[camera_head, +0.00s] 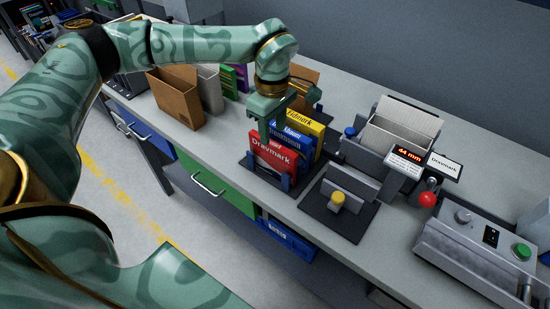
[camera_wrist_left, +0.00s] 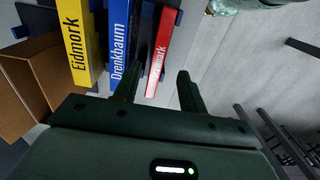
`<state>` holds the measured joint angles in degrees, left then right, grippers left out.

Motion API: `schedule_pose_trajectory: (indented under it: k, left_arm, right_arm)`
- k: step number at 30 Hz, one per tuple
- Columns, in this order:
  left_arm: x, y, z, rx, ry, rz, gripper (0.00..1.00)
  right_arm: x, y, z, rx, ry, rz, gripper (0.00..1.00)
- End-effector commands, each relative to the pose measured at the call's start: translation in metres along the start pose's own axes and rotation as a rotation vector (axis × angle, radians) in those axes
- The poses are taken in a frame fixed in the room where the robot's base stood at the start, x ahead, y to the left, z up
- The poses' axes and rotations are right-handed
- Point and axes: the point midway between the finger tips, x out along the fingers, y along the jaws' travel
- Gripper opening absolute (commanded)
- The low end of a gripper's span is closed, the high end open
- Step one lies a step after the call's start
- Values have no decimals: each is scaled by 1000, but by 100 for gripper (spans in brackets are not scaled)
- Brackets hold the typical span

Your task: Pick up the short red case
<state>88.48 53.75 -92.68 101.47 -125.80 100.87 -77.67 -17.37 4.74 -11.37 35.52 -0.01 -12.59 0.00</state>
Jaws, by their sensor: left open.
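The short red case (camera_head: 272,160), labelled Dravmark, stands upright at the front of a dark rack with blue posts (camera_head: 287,182). Behind it stand a blue case (camera_head: 304,141) and a taller yellow case (camera_head: 312,128). My left gripper (camera_head: 272,128) is open above the red case, pointing down. In the left wrist view, the red case (camera_wrist_left: 163,45) lines up with the gap between the fingers (camera_wrist_left: 157,84). One finger is toward the blue case. I cannot tell whether either finger touches the red case. My right gripper is not in view.
A brown box (camera_head: 177,98) and several other cases stand on the grey bench behind left. To the right are a stand with a yellow knob (camera_head: 337,198), a device with a red display (camera_head: 407,154), a red-knobbed lever (camera_head: 427,199) and a control box (camera_head: 470,245).

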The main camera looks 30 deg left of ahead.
Motion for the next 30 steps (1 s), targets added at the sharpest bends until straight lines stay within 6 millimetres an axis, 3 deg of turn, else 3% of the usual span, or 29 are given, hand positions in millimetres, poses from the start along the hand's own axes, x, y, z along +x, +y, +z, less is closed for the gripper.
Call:
schedule_pose_trajectory:
  k: [1, 4, 14, 21, 28, 29, 30]
  left_arm:
    - [16, 0, 0, 0, 0, -5, 42]
    - [36, 0, 0, 0, -1, -4, 42]
    - [63, 1, -1, -1, 0, 0, 42]
    - [102, 2, -3, 0, -1, -2, 42]
    - [104, 2, -3, -1, 0, 1, 42]
    - [104, 2, -3, -1, 0, 1, 39]
    - [104, 2, -3, 0, 0, 1, 28]
  right_arm:
    - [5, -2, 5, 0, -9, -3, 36]
    - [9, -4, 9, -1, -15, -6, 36]
    - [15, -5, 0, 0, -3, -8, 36]
    - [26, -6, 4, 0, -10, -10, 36]
    - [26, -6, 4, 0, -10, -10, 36]
    - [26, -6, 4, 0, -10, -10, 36]
    - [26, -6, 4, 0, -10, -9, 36]
